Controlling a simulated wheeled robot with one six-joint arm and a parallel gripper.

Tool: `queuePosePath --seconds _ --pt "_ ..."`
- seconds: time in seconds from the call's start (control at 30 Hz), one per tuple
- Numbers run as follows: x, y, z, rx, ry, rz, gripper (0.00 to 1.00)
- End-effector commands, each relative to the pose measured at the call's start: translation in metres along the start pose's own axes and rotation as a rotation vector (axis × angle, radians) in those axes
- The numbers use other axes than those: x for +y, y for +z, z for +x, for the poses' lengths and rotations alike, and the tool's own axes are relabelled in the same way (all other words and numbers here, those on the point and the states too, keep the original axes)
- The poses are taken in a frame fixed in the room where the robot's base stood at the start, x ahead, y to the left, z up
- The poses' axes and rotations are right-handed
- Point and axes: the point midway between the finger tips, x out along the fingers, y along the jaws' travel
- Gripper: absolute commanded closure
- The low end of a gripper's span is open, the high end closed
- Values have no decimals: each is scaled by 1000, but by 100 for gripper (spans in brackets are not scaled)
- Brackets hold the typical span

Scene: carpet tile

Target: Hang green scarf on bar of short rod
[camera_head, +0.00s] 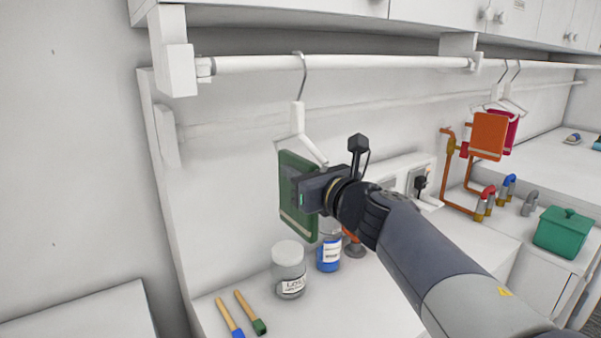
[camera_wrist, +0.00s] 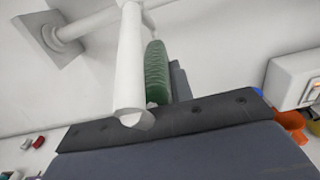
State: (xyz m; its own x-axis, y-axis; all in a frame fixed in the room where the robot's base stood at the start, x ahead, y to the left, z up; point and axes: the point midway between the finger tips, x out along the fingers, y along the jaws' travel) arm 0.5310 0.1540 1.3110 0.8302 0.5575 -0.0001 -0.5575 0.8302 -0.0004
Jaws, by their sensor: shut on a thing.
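The green scarf (camera_head: 298,222) hangs folded from a white hanger (camera_head: 297,118) below the white rod (camera_head: 240,65). The hanger's metal hook (camera_head: 301,70) crosses the rod near its left end; I cannot tell for sure whether it rests on it. My gripper (camera_head: 312,190) is shut on the scarf from the right, just under the hanger, and covers part of it. In the wrist view the scarf's green edge (camera_wrist: 156,72) shows beside a white hanger arm (camera_wrist: 130,60).
An orange towel (camera_head: 487,137) and a red one hang farther right. A wall bracket (camera_head: 174,65) is left of the hook. The rod's middle is clear.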

Motion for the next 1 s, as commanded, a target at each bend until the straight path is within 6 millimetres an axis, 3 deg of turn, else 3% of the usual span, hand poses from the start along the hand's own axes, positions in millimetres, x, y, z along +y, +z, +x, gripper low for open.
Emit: queuePosePath --seconds 0.33,0.37,0.63,1.0 --pt "0 -1 0 -1 -1 0 100" --pt "0 -1 0 -1 -1 0 76" --pt "0 -1 0 0 -1 0 54" --pt "0 -2 -7 0 -2 0 53"
